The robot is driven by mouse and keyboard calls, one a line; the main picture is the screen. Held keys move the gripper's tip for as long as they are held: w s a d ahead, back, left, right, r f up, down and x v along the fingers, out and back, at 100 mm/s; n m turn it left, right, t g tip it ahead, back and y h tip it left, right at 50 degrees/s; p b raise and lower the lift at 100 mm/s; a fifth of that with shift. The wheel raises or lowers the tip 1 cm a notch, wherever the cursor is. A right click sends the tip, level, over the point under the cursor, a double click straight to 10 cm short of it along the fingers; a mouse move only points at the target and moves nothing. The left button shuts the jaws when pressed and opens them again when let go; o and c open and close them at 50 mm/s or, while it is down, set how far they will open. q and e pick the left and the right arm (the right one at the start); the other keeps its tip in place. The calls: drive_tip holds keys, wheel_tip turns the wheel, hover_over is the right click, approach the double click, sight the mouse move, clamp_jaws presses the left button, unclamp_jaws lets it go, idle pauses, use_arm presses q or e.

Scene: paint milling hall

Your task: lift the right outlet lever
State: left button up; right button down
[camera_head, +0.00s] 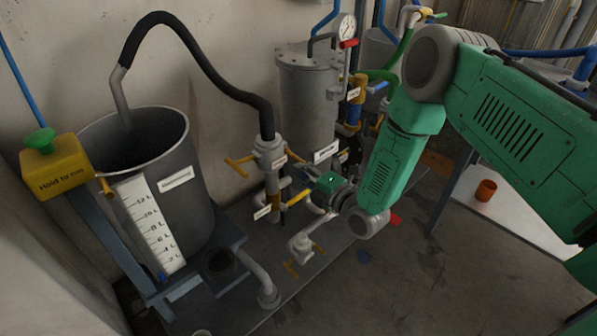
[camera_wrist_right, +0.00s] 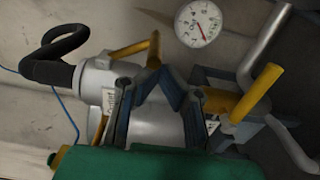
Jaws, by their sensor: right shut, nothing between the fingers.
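My right gripper (camera_head: 322,198) is among the pipes and valves at the foot of the metal filter vessel (camera_head: 308,95). Its dark fingers (camera_wrist_right: 160,88) are shut and empty in the right wrist view, in front of a grey valve body. A yellow lever (camera_wrist_right: 258,92) stands tilted just right of the fingers; another yellow lever (camera_wrist_right: 133,49) is beyond them to the left. I cannot tell which is the right outlet lever, or whether the fingers touch one. My left gripper is out of view.
A grey tank (camera_head: 190,205) with a litre scale (camera_head: 150,225) stands at left, with a black hose (camera_head: 210,70) running to the valves. A yellow hold-to-run box (camera_head: 57,170) is at far left. A pressure gauge (camera_head: 347,27) is above. An orange cup (camera_head: 486,190) is at right.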

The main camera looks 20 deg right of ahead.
drive_tip(key=shift+d, duration=0.1)
drive_tip(key=shift+w+d+r, duration=0.25)
drive_tip(key=shift+d+r, duration=0.05)
drive_tip(key=shift+d, duration=0.3)
drive_tip(key=shift+d, duration=0.1)
drive_tip(key=shift+w+d+r+p, duration=0.2)
drive_tip(key=shift+d+r+p, duration=0.25)
drive_tip(key=shift+d+p, duration=0.1)
